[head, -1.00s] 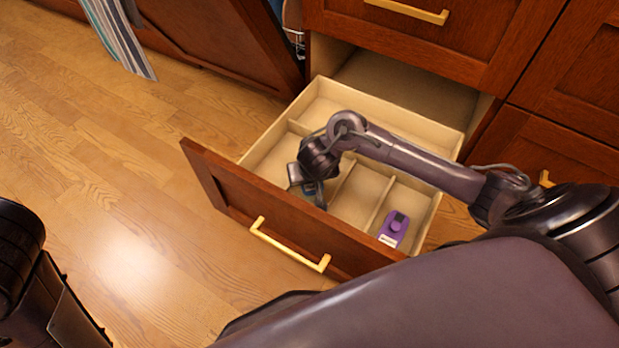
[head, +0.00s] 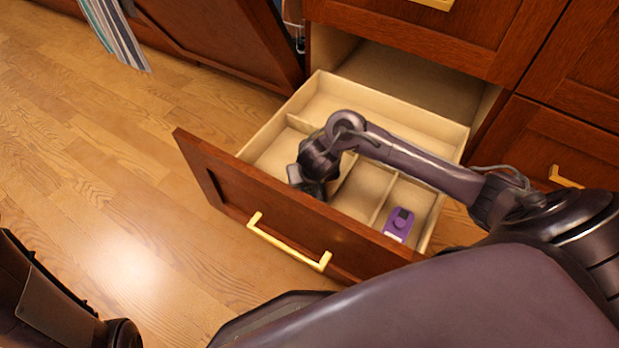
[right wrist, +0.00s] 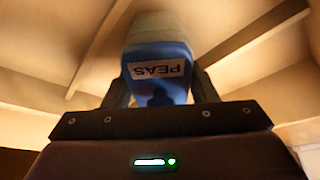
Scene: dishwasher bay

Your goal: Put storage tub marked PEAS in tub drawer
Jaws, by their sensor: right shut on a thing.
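My right gripper (head: 315,188) reaches down into the open tub drawer (head: 300,228), behind its front panel in the left front part. In the right wrist view it is shut on the storage tub marked PEAS (right wrist: 155,54), blue with a pale far end. The white PEAS label appears upside down there, and the drawer's dividers show around the tub. In the head view the gripper and drawer front hide the tub; I cannot tell whether it touches the drawer floor. My left arm shows at the lower left, its gripper out of view.
A striped towel (head: 115,35) hangs at the upper left. The wooden floor (head: 90,170) at left is clear.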

